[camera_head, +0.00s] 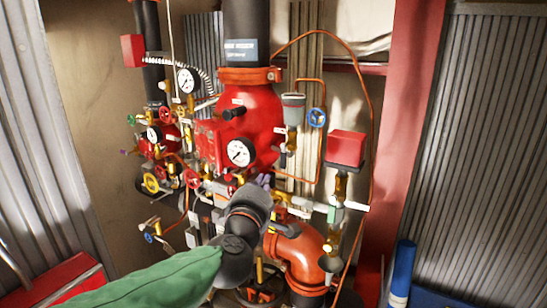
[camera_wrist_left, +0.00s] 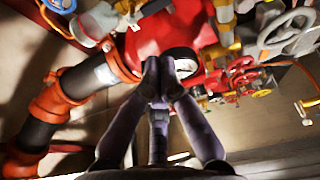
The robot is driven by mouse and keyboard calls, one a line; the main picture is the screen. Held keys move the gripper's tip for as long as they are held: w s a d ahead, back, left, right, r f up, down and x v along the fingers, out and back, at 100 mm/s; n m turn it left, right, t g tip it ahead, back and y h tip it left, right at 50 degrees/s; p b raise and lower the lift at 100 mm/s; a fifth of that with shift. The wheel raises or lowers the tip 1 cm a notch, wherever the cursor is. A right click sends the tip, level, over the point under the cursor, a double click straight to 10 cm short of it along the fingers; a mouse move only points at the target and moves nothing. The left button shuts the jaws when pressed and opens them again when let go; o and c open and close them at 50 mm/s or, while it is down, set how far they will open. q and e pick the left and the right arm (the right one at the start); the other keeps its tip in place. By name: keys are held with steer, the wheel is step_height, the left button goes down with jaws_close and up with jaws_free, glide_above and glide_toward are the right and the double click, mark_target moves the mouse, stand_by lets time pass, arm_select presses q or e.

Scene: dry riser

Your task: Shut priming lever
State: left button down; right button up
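The red dry riser valve body (camera_head: 250,115) stands in the middle of the head view, with gauges, small valves and short levers around it. I cannot tell for certain which of them is the priming lever. My left gripper (camera_head: 264,181) reaches in front of the lower valve body, and my own wrist hides most of its fingers. In the left wrist view, the fingertips of my left gripper (camera_wrist_left: 160,75) meet before the red body (camera_wrist_left: 165,35), with no object visible between them. Contact with the valve cannot be told. My right gripper is not in view.
An orange elbow pipe (camera_head: 300,250) lies just right of my left wrist. A red box (camera_head: 346,148) on brass fittings and a blue handwheel (camera_head: 317,117) stand to the right. Small red and yellow handwheels crowd the left. A red post (camera_head: 412,110) stands farther right.

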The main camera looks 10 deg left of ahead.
mark_target(283, 160)
arm_select(q)
steer(key=w+f+p, duration=0.1)
steer(key=w, duration=1.1)
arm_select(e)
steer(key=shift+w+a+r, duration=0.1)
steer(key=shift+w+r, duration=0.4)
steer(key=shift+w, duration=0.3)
arm_select(q)
steer(key=shift+w+a, duration=0.2)
